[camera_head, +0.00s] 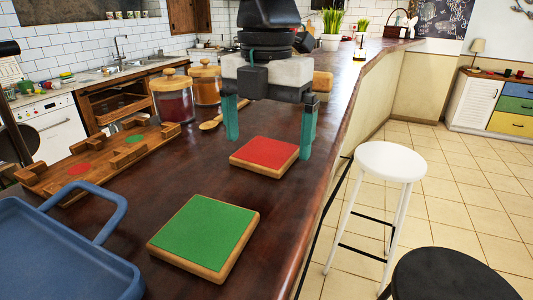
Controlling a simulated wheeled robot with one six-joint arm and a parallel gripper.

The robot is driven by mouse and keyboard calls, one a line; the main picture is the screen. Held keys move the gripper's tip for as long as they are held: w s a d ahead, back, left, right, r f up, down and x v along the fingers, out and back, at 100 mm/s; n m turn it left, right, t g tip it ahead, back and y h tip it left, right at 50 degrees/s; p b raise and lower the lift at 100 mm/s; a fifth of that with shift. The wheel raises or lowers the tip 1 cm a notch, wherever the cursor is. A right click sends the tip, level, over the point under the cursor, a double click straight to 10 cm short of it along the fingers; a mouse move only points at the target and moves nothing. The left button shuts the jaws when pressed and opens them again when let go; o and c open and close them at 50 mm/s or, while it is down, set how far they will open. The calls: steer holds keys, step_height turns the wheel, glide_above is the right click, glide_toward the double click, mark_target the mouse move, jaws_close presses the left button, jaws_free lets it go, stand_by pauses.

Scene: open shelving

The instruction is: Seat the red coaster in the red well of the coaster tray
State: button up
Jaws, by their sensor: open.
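The red coaster (265,153), a wooden square with a red top, lies flat on the dark wooden counter. My gripper (268,139) is open, with its two teal fingers on either side of the red coaster. The right finger comes down close to the coaster's right edge; I cannot tell if it touches. The wooden coaster tray (103,158) lies at the left, with a red well (79,169) nearer and a green well (133,139) farther along. The green coaster (205,236) lies flat on the counter in front of the red one.
A blue tray (60,262) with a raised handle is at the front left. Glass jars (172,100) with wooden lids and a wooden spoon (210,125) stand or lie behind the coaster tray. The counter's edge runs along the right, with stools (390,162) beyond it.

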steer(key=shift+f, duration=0.8)
steer(key=c, duration=1)
steer(key=shift+r, duration=0.1)
